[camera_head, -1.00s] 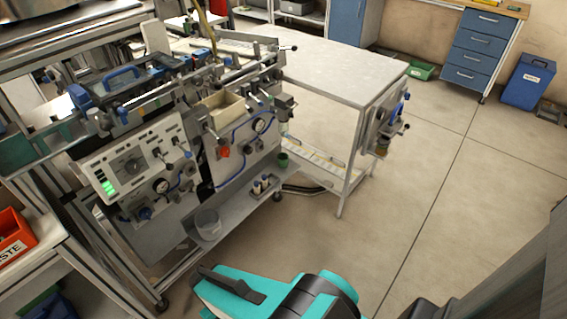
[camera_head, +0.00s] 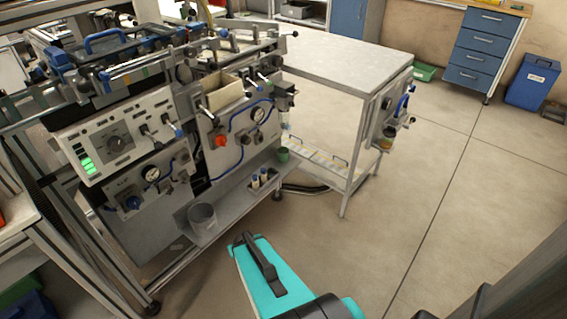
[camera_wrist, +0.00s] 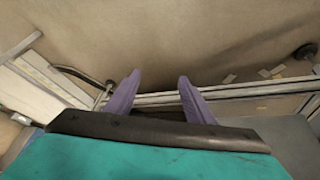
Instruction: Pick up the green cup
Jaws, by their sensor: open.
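The green cup (camera_head: 283,155) is small and stands at the right end of the machine's low grey shelf in the head view. I cannot make it out in the wrist view. My gripper (camera_wrist: 155,78) is open in the wrist view, with two purple fingers apart and nothing between them. In the head view my teal wrist is at the bottom middle, in front of and below the shelf, well apart from the cup. The fingertips are hard to make out there.
A grey bucket (camera_head: 203,217) and several small bottles (camera_head: 263,178) share the low shelf (camera_head: 228,203). The control machine (camera_head: 120,145) rises above it. A white table (camera_head: 345,66) stands behind to the right.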

